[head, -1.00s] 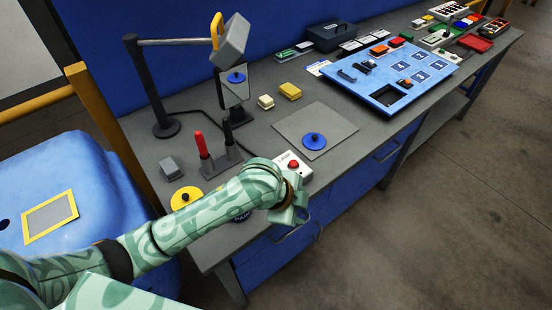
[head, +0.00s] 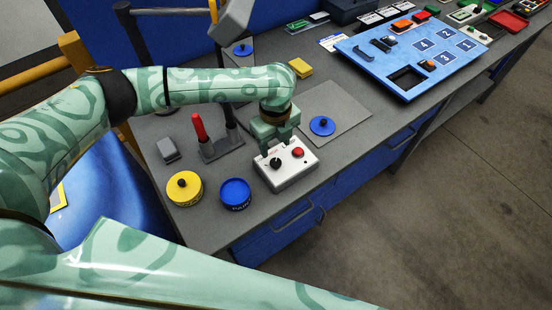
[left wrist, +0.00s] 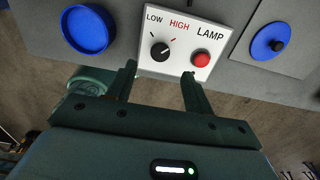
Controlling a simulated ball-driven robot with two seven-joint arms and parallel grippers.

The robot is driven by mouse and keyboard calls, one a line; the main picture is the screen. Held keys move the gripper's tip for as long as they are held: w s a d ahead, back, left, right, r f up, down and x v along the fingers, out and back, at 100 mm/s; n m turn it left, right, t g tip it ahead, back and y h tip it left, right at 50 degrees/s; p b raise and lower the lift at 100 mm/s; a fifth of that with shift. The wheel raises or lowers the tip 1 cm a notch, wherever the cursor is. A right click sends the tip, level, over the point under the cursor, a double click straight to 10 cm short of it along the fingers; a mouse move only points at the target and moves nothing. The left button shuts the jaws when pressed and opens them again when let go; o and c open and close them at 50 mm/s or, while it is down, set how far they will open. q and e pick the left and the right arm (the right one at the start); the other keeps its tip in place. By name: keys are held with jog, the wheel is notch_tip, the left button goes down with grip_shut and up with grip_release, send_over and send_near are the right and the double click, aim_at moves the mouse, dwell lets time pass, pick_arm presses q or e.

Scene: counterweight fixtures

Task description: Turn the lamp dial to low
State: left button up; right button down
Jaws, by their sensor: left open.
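The lamp box (head: 287,178) is white and stands near the table's front edge. It carries a black dial (head: 276,163) and a red button (head: 298,152). In the left wrist view the dial (left wrist: 159,52) sits below the words LOW and HIGH, and its white mark appears to point up and right, toward HIGH. The red button (left wrist: 201,59) is to its right, under LAMP. My left gripper (head: 280,143) is open and empty, just above the box's back edge. Its fingertips (left wrist: 159,70) show apart, not around the dial. My right gripper is out of view.
A blue round container (head: 235,194) and a yellow weight (head: 184,188) stand left of the box. A holder with a red-handled tool (head: 200,128) is behind them. A blue knobbed disc (head: 322,125) lies on a grey plate to the right.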

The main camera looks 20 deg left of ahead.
aim_at(276, 162)
pick_arm(q)
notch_tip(276, 162, down, 7)
jog(key=shift+f+b, duration=0.1)
jog(key=shift+b, duration=0.6)
jog(key=c, duration=1)
